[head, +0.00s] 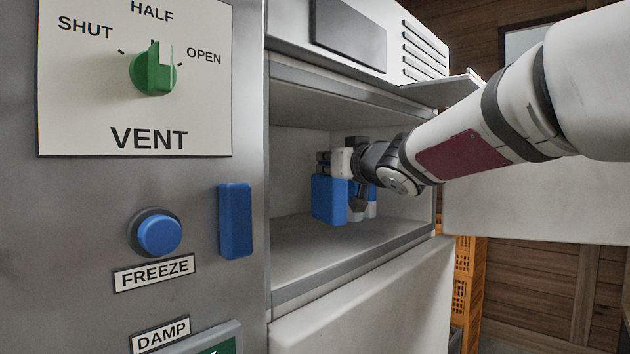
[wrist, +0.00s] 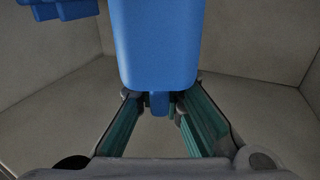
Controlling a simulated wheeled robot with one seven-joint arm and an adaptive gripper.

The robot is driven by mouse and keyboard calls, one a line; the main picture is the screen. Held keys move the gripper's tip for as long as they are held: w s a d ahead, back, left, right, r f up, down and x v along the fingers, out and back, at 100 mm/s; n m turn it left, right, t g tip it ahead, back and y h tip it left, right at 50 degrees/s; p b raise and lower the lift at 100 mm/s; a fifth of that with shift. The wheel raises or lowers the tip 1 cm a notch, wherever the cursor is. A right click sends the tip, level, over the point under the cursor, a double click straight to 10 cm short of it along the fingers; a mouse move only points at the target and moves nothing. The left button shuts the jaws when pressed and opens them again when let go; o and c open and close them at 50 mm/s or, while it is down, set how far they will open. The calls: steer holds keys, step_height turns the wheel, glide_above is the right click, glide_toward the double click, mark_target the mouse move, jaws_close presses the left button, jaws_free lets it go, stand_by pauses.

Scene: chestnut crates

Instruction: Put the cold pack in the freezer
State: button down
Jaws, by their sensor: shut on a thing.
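The freezer compartment (head: 300,255) stands open, its grey interior in view. My gripper (head: 356,190) is inside the compartment, shut on a blue cold pack (head: 329,199). In the wrist view the cold pack (wrist: 155,45) fills the top middle, and its narrow tab lies between the fingertips of my gripper (wrist: 160,102). The pack looks upright in the head view. I cannot tell if its bottom touches the compartment floor. The wrist and fingers partly hide the area behind the pack.
Another blue object (wrist: 62,8) shows at the wrist view's top left. A steel panel left of the opening carries a green vent knob (head: 153,70), a blue FREEZE button (head: 159,236) and a blue bar (head: 235,220). Orange crates (head: 467,275) stand at the right.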

steer(key=shift+w+d, duration=0.1)
steer(key=shift+w, duration=0.45)
steer(key=f, duration=0.2)
steer(key=shift+w+f+b, duration=0.3)
steer(key=shift+w, duration=0.1)
steer(key=shift+d+f, duration=0.1)
steer(key=shift+f, duration=0.35)
steer(key=shift+f, duration=0.15)
steer(key=c, duration=1.7)
jaws_free()
